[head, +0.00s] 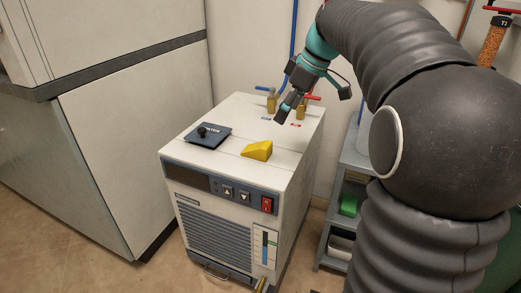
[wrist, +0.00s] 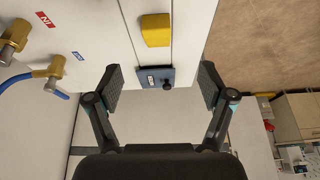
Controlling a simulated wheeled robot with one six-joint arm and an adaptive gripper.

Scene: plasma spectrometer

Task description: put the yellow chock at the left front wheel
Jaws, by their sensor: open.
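The yellow chock (head: 257,151) is a wedge lying on top of the white chiller unit (head: 228,128), right of the dark lid plate. It also shows in the wrist view (wrist: 156,30), near the top middle, beyond the fingertips. My gripper (head: 281,115) is above the back right part of the chiller top, apart from the chock. In the wrist view my gripper (wrist: 160,85) is open, with nothing between its fingers. The left front wheel is not visible in either view.
A dark lid plate (head: 208,135) with a black knob lies left of the chock. Brass valves with blue (head: 266,89) and red (head: 309,97) handles stand at the back of the top. A grey cabinet (head: 120,110) stands left; a shelf (head: 347,190) stands right. Floor (head: 115,264) shows at the front left.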

